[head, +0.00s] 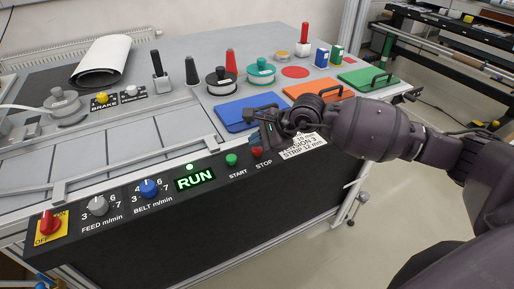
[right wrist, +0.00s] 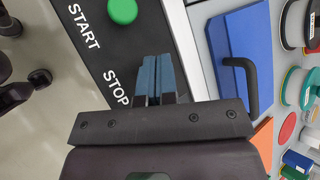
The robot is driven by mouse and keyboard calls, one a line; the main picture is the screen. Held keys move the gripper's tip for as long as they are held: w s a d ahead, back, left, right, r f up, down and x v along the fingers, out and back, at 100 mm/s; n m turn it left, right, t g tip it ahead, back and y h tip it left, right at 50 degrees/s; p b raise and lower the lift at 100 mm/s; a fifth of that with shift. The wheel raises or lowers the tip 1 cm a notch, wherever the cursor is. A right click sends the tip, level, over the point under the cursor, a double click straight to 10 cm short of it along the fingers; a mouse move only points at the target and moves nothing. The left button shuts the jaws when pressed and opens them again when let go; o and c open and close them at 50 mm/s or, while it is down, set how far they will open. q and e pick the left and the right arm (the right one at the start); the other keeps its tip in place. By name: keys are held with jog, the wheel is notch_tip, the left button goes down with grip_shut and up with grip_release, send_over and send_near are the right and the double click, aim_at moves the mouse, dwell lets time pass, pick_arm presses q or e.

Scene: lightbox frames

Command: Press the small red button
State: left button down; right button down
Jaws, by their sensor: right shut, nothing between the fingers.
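The small red button (head: 257,151) sits on the black front panel above the STOP label, to the right of the green START button (head: 231,159). My right gripper (head: 264,132) is just behind and above the red button in the head view, its fingers together and empty. In the right wrist view the shut blue-grey fingertips (right wrist: 157,64) point over the panel beside the STOP label (right wrist: 116,87). The red button is hidden there, and the green button (right wrist: 123,10) shows beyond. I cannot tell whether the fingers touch the red button. My left gripper is not in view.
A green RUN display (head: 195,179) is lit on the panel. A blue knob (head: 148,188), a grey knob (head: 97,205) and a red switch (head: 48,223) lie to its left. A blue plate (head: 240,113) with a handle lies behind the gripper, next to an orange plate (head: 312,90).

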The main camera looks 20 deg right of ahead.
aim_at(257, 150)
jog(key=shift+f, duration=0.5)
dwell(0.5)
jog(key=shift+r, duration=0.95)
jog(key=shift+r+p, duration=1.3)
jog(key=shift+r, duration=1.25)
jog(key=shift+f, duration=0.15)
